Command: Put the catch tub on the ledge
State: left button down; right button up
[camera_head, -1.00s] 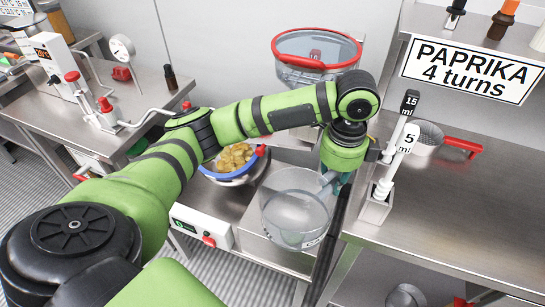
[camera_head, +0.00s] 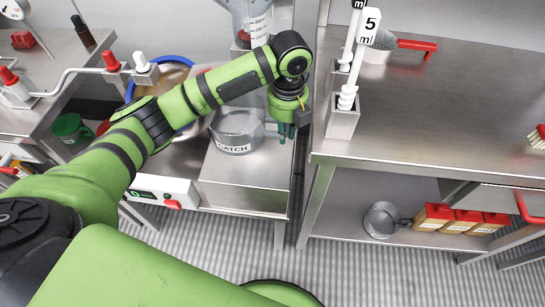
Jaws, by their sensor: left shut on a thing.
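The catch tub (camera_head: 237,132) is clear, upright and labelled CATCH. It is over a low steel block (camera_head: 245,170), the surface I take for the ledge, between the left bench and the right table. I cannot tell whether its base rests on the block or is slightly above it. My left gripper (camera_head: 286,131) points down at the tub's right side and is shut on its edge; the fingers are small and partly hidden. My right gripper is not in view.
A blue-rimmed bowl (camera_head: 165,77) stands behind my forearm. A control box (camera_head: 165,191) with a red knob is at the block's left. Measuring spoons stand in a holder (camera_head: 343,122) close to the gripper's right. The right table top (camera_head: 450,120) is mostly clear.

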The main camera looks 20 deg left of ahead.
aim_at(283, 167)
pick_arm(q)
notch_tip(283, 167, down, 13)
jog(key=shift+f+b, duration=0.1)
jog(key=shift+b, duration=0.3)
jog(key=c, duration=1.2)
grip_release()
jog(key=shift+c, duration=0.2)
notch_tip(283, 167, up, 12)
jog(key=shift+r+p, duration=0.1)
jog(key=shift+p, duration=0.3)
